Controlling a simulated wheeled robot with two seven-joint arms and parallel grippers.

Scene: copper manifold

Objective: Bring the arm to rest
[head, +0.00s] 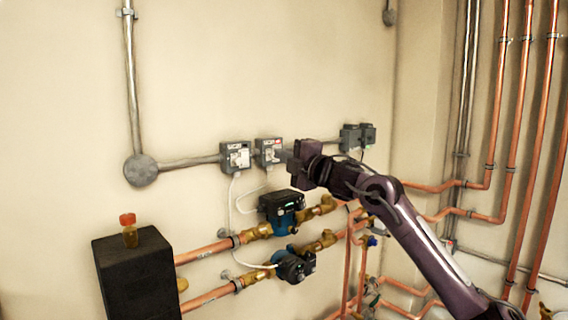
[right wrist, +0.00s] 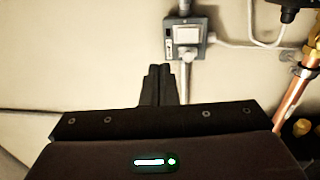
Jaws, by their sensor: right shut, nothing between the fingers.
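My right arm (head: 425,245) reaches in from the lower right of the head view. Its gripper (head: 288,158) is in front of the wall, beside the right one of two grey switch boxes (head: 269,152). I cannot tell whether it touches that box. In the right wrist view the dark fingers (right wrist: 158,84) are together, with nothing between them. A grey box with a pale front (right wrist: 187,38) shows on the wall beyond the fingertips, a little to the right. My left gripper is in neither view.
The left switch box (head: 235,157) sits on the grey conduit. Two pumps (head: 282,210) (head: 295,265) sit on copper pipes below. Copper pipes (head: 520,150) run up the right. The upper wall is mostly bare.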

